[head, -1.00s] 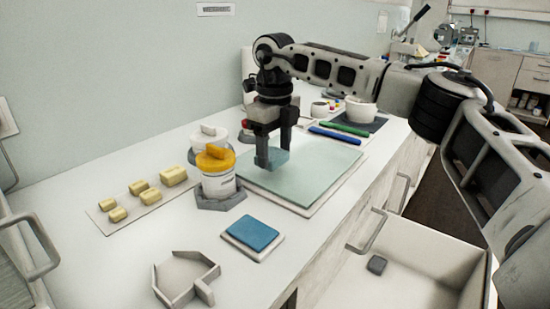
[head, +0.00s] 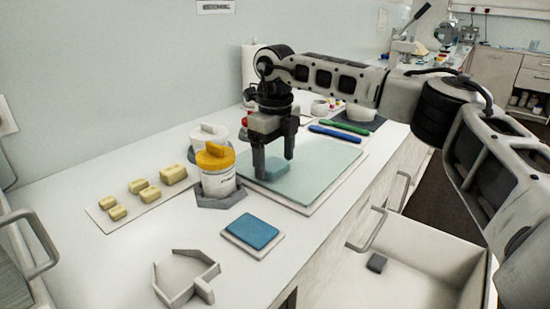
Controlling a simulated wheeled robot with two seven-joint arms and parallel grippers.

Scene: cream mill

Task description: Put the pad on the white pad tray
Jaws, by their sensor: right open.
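A light-blue block, which looks like the pad (head: 276,172), lies on the pale glass board (head: 318,176). My right gripper (head: 274,170) is over the board, fingers pointing down and open, with the block at its fingertips. Whether the fingers touch the block is hard to tell. A small white tray (head: 241,247), which looks like the pad tray, is on the counter nearer to me. A flat darker-blue slab (head: 252,230) covers most of its top. My left gripper is not in view.
A yellow-lidded white jar (head: 217,180) stands between the gripper and a board with several butter-coloured blocks (head: 146,193). A grey open-sided holder (head: 185,282) is at the front. Green and blue pens (head: 335,133) lie behind the glass board. An open drawer (head: 415,270) juts out at right.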

